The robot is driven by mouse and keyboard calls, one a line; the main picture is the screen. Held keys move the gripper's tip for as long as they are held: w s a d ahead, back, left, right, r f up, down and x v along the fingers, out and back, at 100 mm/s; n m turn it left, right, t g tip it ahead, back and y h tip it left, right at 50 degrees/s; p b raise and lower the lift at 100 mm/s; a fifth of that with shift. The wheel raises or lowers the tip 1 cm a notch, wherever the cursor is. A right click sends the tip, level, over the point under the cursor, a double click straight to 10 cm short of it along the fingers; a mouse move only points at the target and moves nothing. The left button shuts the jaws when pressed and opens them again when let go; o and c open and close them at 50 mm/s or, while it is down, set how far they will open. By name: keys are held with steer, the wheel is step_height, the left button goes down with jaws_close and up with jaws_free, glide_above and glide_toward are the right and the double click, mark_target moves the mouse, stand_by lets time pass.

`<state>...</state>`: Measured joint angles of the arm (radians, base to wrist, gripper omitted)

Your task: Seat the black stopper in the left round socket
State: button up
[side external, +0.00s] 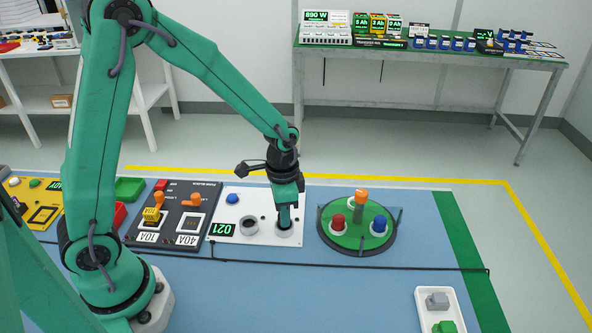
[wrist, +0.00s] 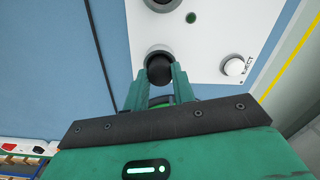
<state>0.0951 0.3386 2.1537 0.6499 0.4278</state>
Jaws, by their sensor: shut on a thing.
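My gripper (side external: 285,219) is shut on the black stopper (wrist: 160,70), whose round dark top shows between the two fingers (wrist: 161,88) in the wrist view. The gripper points down at the right round socket (side external: 284,235) on the white panel (side external: 262,204). The stopper is at this socket's mouth; whether it sits inside or just above it I cannot tell. The left round socket (side external: 249,227) is a grey ring with a dark inside, apart from the gripper. Part of it shows at the wrist view's top edge (wrist: 160,4).
A green turntable (side external: 340,240) with red, blue and orange pegs stands right of the panel. A black fuse block (side external: 178,222) is on the left. A black cable (side external: 330,261) runs along the front. A white tray (side external: 425,309) holds grey and green parts.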

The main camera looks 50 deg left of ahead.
steer(key=o, duration=1)
steer(key=shift+o, duration=0.2)
steer(key=shift+r, duration=0.15)
steer(key=shift+r, duration=3.75)
